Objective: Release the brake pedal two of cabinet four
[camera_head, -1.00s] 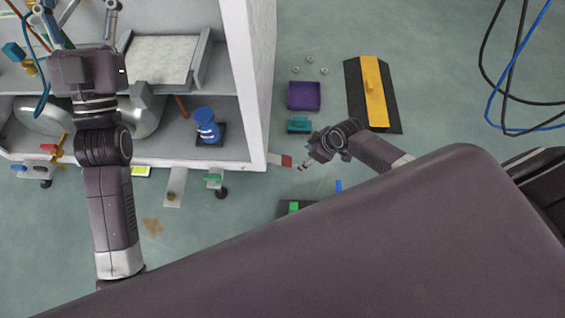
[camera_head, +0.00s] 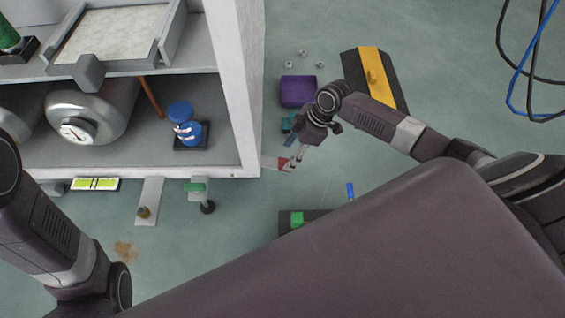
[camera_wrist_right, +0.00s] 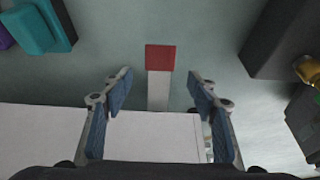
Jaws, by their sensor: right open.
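A red-tipped pedal (camera_head: 285,164) on a pale flat lever sticks out from the cabinet's lower right corner, just above the floor. In the right wrist view its red pad (camera_wrist_right: 160,58) and pale lever lie centred between and beyond my fingers. My right gripper (camera_head: 292,161) is beside the pedal and overlaps its red end in the head view; contact cannot be told. In the right wrist view the gripper (camera_wrist_right: 158,80) is open, with nothing between its pads. My left arm shows at the left edge, but its gripper is out of view.
The white cabinet (camera_head: 233,90) holds a blue valve (camera_head: 181,125) and a metal tank (camera_head: 88,110). Below it are a green lever (camera_head: 196,187) and a caster (camera_head: 207,207). A purple bin (camera_head: 298,91), a teal block (camera_head: 288,124) and a yellow-black ramp (camera_head: 373,75) stand on the floor.

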